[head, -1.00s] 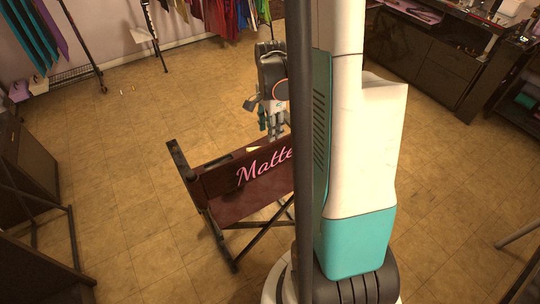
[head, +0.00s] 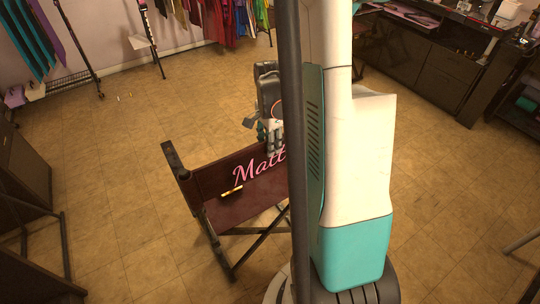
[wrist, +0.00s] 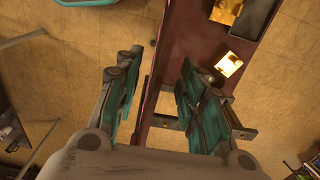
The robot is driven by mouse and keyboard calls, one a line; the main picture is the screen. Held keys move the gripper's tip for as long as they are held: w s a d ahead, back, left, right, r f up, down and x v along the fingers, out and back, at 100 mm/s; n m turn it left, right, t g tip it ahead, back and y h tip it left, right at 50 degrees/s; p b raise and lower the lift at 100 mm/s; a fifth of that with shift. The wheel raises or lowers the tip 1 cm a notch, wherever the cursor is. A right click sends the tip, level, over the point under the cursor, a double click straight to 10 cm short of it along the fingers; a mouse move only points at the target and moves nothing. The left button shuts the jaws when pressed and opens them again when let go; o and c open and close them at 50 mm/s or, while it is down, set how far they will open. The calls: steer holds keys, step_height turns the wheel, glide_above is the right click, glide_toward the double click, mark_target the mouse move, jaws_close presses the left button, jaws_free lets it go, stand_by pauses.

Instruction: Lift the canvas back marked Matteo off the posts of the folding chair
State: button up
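The folding chair (head: 234,262) stands in the lower middle of the head view. Its dark red canvas back (head: 213,178) carries pink lettering, of which only "Matt" shows. My column and arm hide the right part and right post. The left post (head: 173,158) is seen at the canvas's left end. My gripper (head: 274,150) points down at the canvas's top edge, near the lettering. In the wrist view my gripper (wrist: 160,95) is open, its fingers apart on either side of a dark red strip. I cannot tell whether they touch it.
A small yellowish piece (head: 232,191) shows against the chair. In the wrist view, a bright yellowish piece (wrist: 229,64) lies over dark red cloth. Clothes racks stand behind, a dark cabinet (head: 437,62) at back right. The floor left of the chair is clear.

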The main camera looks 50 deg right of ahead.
jaws_close()
step_height(320, 180, up, 20)
steer(key=p, duration=1.3)
stand_by(1.8)
stand_by(0.3)
